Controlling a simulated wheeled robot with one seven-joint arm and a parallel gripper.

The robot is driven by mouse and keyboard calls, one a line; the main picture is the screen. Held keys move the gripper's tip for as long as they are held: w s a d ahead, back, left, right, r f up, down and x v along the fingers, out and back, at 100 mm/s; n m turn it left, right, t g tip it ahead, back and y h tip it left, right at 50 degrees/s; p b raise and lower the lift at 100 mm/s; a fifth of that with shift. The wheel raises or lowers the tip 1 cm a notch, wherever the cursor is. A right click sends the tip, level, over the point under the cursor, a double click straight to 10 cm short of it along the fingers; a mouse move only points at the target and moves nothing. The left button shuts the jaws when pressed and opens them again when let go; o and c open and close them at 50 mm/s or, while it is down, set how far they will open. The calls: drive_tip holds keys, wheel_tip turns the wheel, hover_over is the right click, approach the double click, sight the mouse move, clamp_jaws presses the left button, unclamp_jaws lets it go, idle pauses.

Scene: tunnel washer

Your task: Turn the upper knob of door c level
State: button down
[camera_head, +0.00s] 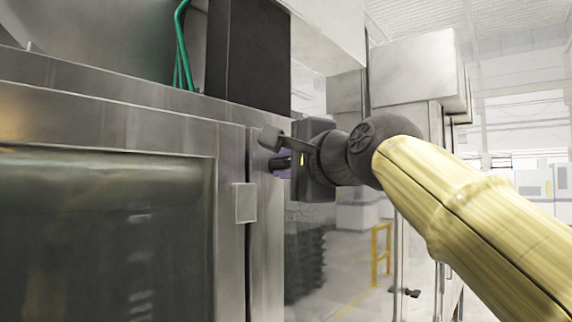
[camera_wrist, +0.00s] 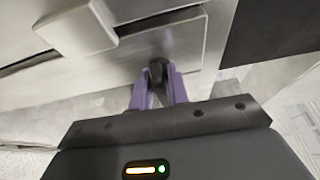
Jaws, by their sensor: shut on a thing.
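The knob (camera_wrist: 158,70) is a small black piece on the steel door front in the wrist view. My gripper (camera_wrist: 160,84) has two purple fingers, one on each side of the knob, shut on it. In the head view my gripper (camera_head: 279,164) reaches the narrow steel strip right of the windowed door panel (camera_head: 232,270). The knob is mostly hidden there behind the fingers and wrist, so its tilt is hard to tell. In the wrist view the knob's exact angle is also unclear.
A square steel block (camera_head: 245,202) sticks out left of the gripper; it also shows in the wrist view (camera_wrist: 78,27). A dark box (camera_head: 247,58) and green hoses (camera_head: 182,45) are above. Another cabinet with a small dark knob (camera_head: 412,293) stands behind my arm. Open floor lies between.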

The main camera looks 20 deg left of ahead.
drive_tip(key=c, duration=1.5)
unclamp_jaws()
drive_tip(key=shift+s+d+f+b, duration=0.1)
drive_tip(key=shift+s+d+b, duration=0.3)
drive_tip(key=shift+b, duration=0.1)
drive_tip(key=b+v, duration=0.6)
drive_tip(key=v, duration=1)
drive_tip(key=shift+s+d+r+b, duration=0.1)
drive_tip(key=shift+s+r+b, duration=0.1)
drive_tip(key=shift+b, duration=0.2)
drive_tip(key=shift+w, duration=0.1)
